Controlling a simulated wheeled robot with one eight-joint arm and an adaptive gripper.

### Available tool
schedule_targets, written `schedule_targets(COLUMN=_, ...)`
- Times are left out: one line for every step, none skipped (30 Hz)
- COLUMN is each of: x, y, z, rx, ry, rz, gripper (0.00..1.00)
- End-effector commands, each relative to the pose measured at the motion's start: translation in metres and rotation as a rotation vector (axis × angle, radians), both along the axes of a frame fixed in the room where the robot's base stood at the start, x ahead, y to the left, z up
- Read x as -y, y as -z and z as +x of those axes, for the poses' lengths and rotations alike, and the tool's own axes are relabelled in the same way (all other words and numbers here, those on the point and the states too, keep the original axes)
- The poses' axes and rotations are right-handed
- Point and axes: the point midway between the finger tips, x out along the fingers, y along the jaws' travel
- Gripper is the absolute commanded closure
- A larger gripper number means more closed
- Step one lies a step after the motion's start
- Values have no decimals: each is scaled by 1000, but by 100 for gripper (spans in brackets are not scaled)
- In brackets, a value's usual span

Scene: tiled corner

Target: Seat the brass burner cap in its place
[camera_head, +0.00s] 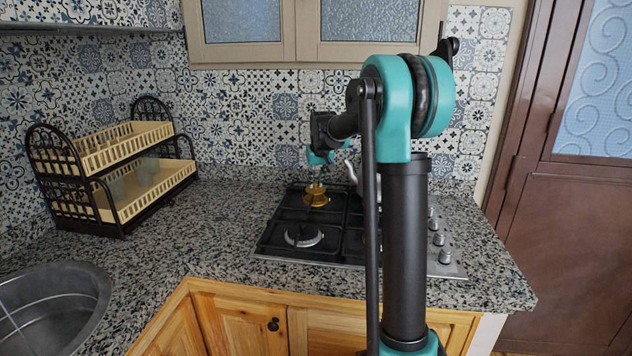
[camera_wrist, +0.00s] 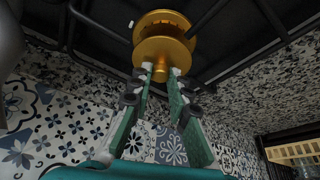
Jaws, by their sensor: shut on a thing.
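The brass burner cap (camera_head: 316,199) is at the back left burner of the black gas hob (camera_head: 262,244). In the wrist view the cap (camera_wrist: 160,52) is a round gold disc with a small knob, close against a gold toothed ring (camera_wrist: 163,20). My gripper (camera_head: 317,184) comes down from above and is shut on the cap's knob. In the wrist view both fingertips (camera_wrist: 163,72) are at the knob. I cannot tell whether the cap rests fully on the ring or sits slightly off it.
Black grates surround the burner. A front left burner (camera_head: 303,235) has a dark cap. A kettle (camera_head: 351,170) stands partly hidden behind my arm. A two-tier dish rack (camera_head: 110,175) and a sink (camera_head: 50,305) are at left. The counter (camera_head: 190,230) between is clear.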

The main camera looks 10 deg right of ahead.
Motion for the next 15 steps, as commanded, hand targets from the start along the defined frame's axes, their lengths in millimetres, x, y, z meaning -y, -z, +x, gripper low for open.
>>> schedule_targets(x=0, y=0, z=0, rx=0, ry=0, rz=0, gripper=100)
schedule_targets(x=0, y=0, z=0, rx=0, ry=0, rz=0, gripper=100)
schedule_targets(x=0, y=0, z=0, rx=0, ry=0, rz=0, gripper=100)
schedule_targets(x=0, y=0, z=0, rx=0, ry=0, rz=0, gripper=100)
schedule_targets(x=0, y=0, z=0, rx=0, ry=0, rz=0, gripper=100)
schedule_targets(x=0, y=0, z=0, rx=0, ry=0, rz=0, gripper=100)
schedule_targets(x=0, y=1, z=0, rx=0, ry=0, rz=0, gripper=100)
schedule_targets(x=0, y=1, z=0, rx=0, ry=0, rz=0, gripper=100)
schedule_targets(x=0, y=2, z=0, rx=0, ry=0, rz=0, gripper=100)
schedule_targets(x=0, y=2, z=0, rx=0, ry=0, rz=0, gripper=100)
schedule_targets(x=0, y=3, z=0, rx=0, ry=0, rz=0, gripper=100)
schedule_targets(x=0, y=4, z=0, rx=0, ry=0, rz=0, gripper=100)
schedule_targets(x=0, y=5, z=0, rx=0, ry=0, rz=0, gripper=100)
schedule_targets(x=0, y=5, z=0, rx=0, ry=0, rz=0, gripper=100)
schedule_targets(x=0, y=6, z=0, rx=0, ry=0, rz=0, gripper=100)
